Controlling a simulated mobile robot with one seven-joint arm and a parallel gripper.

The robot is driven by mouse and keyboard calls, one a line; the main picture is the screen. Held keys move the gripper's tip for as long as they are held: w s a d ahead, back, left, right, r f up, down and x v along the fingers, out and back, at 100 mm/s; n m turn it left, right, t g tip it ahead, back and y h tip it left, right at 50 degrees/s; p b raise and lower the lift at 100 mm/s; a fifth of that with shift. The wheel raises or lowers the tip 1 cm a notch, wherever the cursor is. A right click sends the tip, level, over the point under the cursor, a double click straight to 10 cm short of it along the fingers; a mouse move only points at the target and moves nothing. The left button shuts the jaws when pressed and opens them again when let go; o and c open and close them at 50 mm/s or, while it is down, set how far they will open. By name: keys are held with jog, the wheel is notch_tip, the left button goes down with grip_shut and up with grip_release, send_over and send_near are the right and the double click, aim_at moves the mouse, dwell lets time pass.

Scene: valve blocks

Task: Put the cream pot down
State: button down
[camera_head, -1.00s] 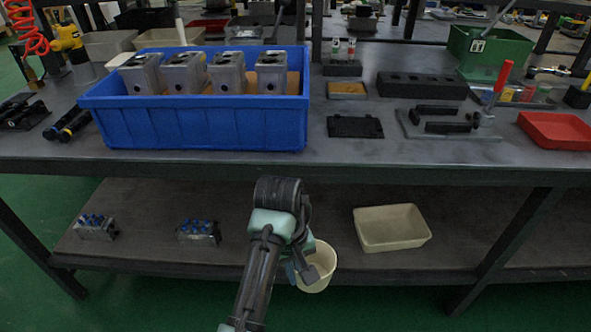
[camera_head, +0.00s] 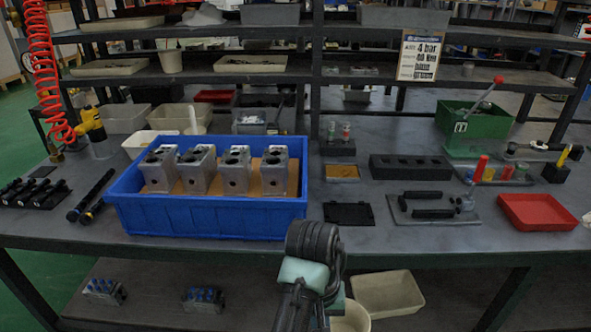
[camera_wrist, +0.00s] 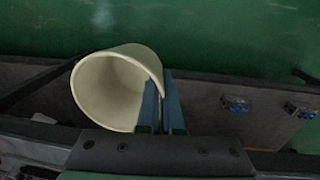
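The cream pot (camera_head: 352,318) shows at the bottom edge of the head view, partly hidden by my arm and cut off by the frame. In the wrist view the cream pot (camera_wrist: 110,90) is tilted in the picture, with its open mouth showing and its inside looking empty. My gripper (camera_wrist: 162,100) is shut on the pot's wall at the rim, one finger inside the mouth and one outside. In the head view the fingertips are hidden behind my wrist. The pot is in front of the bench, below its top; whether its base touches anything cannot be seen.
A cream tray (camera_head: 388,293) lies on the lower shelf just beyond the pot. Two valve blocks (camera_head: 104,291) (camera_head: 204,299) sit on that shelf at left. On the bench top stand a blue bin (camera_head: 205,217) with metal blocks and a red tray (camera_head: 538,211).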

jog(key=s+a+r+p, duration=0.4)
jog(key=s+r+p, duration=0.3)
jog(key=p, duration=0.8)
jog(key=s, duration=0.3)
jog(key=shift+s+a+r+n, duration=0.25)
jog(key=shift+s+a+n, duration=0.05)
jog(key=shift+s+n, duration=0.1)
jog(key=shift+f, duration=0.1)
